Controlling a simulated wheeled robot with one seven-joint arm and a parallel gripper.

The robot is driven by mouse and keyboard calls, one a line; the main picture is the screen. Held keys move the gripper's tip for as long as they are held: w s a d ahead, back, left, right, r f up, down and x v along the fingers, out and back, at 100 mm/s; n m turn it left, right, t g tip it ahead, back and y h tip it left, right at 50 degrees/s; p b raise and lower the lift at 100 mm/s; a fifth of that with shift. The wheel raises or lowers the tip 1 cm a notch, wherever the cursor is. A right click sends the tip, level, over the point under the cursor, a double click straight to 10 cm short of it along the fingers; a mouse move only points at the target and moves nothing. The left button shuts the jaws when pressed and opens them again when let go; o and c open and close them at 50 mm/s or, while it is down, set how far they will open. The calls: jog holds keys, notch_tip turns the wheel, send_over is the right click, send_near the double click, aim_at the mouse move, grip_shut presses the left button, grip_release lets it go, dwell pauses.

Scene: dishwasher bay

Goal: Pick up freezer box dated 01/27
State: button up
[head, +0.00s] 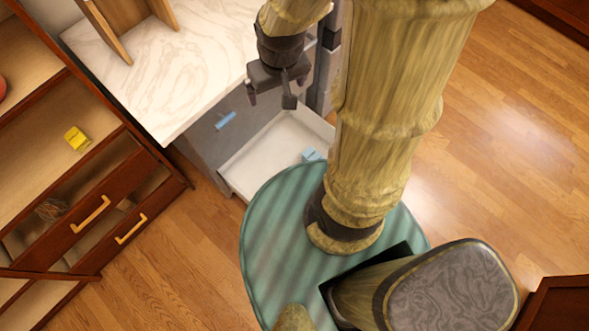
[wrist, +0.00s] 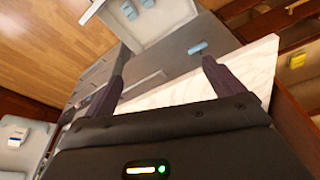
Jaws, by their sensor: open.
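No date is legible, so I cannot tell which item is the freezer box dated 01/27. A small light-blue box (head: 311,155) lies in the open white drawer (head: 262,152), partly hidden by my arm in the head view. The wrist view shows two small pale-blue items at the top, one box (wrist: 130,11) beside another (wrist: 148,3). A yellow box (head: 76,138) sits on the wooden shelf at left; it also shows in the wrist view (wrist: 297,60). My gripper (head: 270,97) is open and empty, above the grey cabinet beside the marble counter; its fingers (wrist: 163,72) show apart.
The marble counter (head: 160,75) carries a wooden stand (head: 128,25). Wooden drawers (head: 110,210) with yellow handles stand at left. A pale unit (wrist: 22,140) is at the wrist view's left.

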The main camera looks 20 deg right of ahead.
jog(key=w+d+f+n+b, duration=0.1)
jog(key=w+d+f+b, duration=0.15)
jog(key=f+b, duration=0.85)
jog(key=w+d+f+g+b, duration=0.1)
jog(key=w+f+b, duration=0.2)
jog(key=f+b, duration=0.8)
jog(key=w+d+f+n+b, duration=0.15)
jog(key=f+b, duration=0.35)
jog(key=f, duration=1.2)
jog(key=n+g+b, duration=0.2)
jog(key=b, duration=2.2)
send_over(295, 177)
notch_tip(295, 177, down, 36)
jog(key=shift+w+f+b, duration=0.15)
jog(key=shift+f+b, duration=0.15)
jog(key=shift+f, duration=0.3)
notch_tip(295, 177, down, 12)
jog(key=b, duration=0.7)
jog(key=shift+f, duration=0.1)
notch_tip(295, 177, down, 5)
jog(key=b, duration=0.5)
jog(key=shift+f, duration=0.1)
